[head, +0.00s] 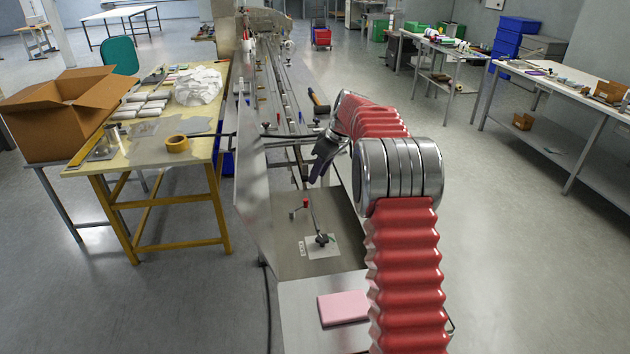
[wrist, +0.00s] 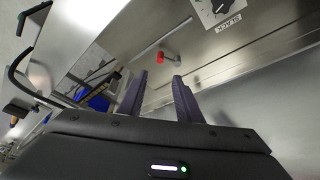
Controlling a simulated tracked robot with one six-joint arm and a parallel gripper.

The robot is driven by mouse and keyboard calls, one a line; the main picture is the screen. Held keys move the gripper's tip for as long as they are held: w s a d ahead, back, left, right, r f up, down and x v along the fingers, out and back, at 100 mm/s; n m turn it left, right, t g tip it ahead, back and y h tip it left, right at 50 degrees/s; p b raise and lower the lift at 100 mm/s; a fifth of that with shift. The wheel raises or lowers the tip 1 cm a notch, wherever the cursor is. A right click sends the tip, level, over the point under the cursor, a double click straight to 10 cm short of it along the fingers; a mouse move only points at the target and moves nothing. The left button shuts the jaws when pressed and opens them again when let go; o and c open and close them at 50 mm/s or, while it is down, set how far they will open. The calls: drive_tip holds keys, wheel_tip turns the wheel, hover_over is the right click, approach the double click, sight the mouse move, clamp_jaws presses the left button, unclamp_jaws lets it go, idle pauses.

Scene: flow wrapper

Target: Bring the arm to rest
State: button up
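My arm, with red ribbed sleeves, reaches over the long metal wrapping machine (head: 305,262) in the head view. My gripper (head: 315,178) hangs dark and small above the machine bed at the arm's far end. In the wrist view its two fingers (wrist: 160,80) stand apart with nothing between them. A red-knobbed lever (wrist: 160,57) shows just past the fingertips, and also on the machine in the head view (head: 305,203). The gripper looks apart from it.
A rotary switch (head: 321,240) sits on the machine's near part, with a pink block (head: 343,308) closer. A workbench (head: 575,85) stands right; the floor between is clear.

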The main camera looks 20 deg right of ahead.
drive_tip(key=shift+s+r, duration=0.1)
drive_tip(key=shift+r, duration=0.1)
idle(0.5)
drive_tip(key=s+a+f+m+g, duration=0.1)
drive_tip(key=s+f+m, duration=0.4)
drive_tip(key=s, duration=0.2)
drive_tip(key=s+a+r+t, duration=0.1)
drive_tip(key=s+a+r, duration=0.3)
drive_tip(key=s, duration=0.8)
drive_tip(key=s+a+r+m+t+h, duration=0.1)
drive_tip(key=s+a+r, duration=0.4)
drive_tip(key=s, duration=0.8)
drive_tip(key=s+a+r+h, duration=0.1)
drive_tip(key=s+a+r, duration=0.3)
drive_tip(key=s+a, duration=0.4)
drive_tip(key=s, duration=0.5)
drive_tip(key=shift+s+a+r+t, duration=0.2)
drive_tip(key=shift+a+t, duration=0.1)
drive_tip(key=shift+t, duration=0.1)
